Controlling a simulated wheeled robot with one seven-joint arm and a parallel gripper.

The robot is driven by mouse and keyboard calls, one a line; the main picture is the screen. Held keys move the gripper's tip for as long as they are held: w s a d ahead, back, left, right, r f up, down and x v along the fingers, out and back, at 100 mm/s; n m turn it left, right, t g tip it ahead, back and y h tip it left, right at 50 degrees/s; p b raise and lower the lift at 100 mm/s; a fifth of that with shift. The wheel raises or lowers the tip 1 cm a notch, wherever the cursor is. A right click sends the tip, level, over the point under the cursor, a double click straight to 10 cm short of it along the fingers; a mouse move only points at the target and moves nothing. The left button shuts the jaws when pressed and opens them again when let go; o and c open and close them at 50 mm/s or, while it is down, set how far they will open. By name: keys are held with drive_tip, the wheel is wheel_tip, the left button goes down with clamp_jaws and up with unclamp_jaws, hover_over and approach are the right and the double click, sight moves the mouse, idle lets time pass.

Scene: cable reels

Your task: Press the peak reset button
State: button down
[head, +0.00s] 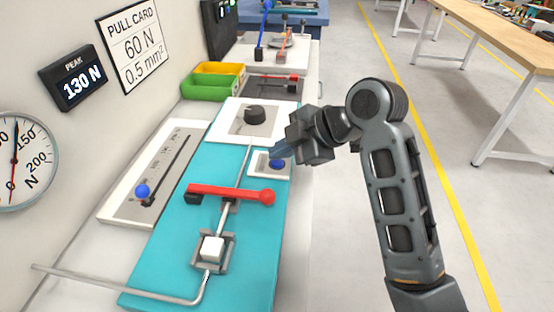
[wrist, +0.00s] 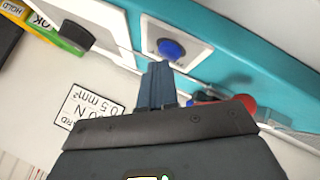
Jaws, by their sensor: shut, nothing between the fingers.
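The blue round button (head: 277,165) sits on a small white-framed plate (head: 257,167) at the right edge of the teal bench top. It also shows in the wrist view (wrist: 171,48), just beyond my fingertips. My gripper (head: 278,154) is shut and empty, its blue-grey fingers close to the button from the far side in the head view. In the wrist view its fingertips (wrist: 159,68) overlap the plate's edge, near the button. I cannot tell whether they touch the button. The peak display (head: 73,77) on the wall reads 130 N.
A black knob (head: 255,114) stands on a white plate beyond the button. A red lever (head: 232,193) crosses the teal bench (head: 180,266) on the near side. A blue-knobbed slider (head: 142,190) is at left. Green and yellow bins (head: 211,87) stand behind.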

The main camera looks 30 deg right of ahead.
sight(282, 163)
drive_tip(key=shift+f, duration=0.3)
drive_tip(key=shift+r, duration=0.1)
idle(0.4)
drive_tip(key=shift+r+p, duration=0.6)
drive_tip(key=shift+r, duration=0.2)
drive_tip(key=shift+r, duration=0.1)
wheel_tip(282, 163, up, 5)
drive_tip(key=p, duration=0.4)
idle(0.7)
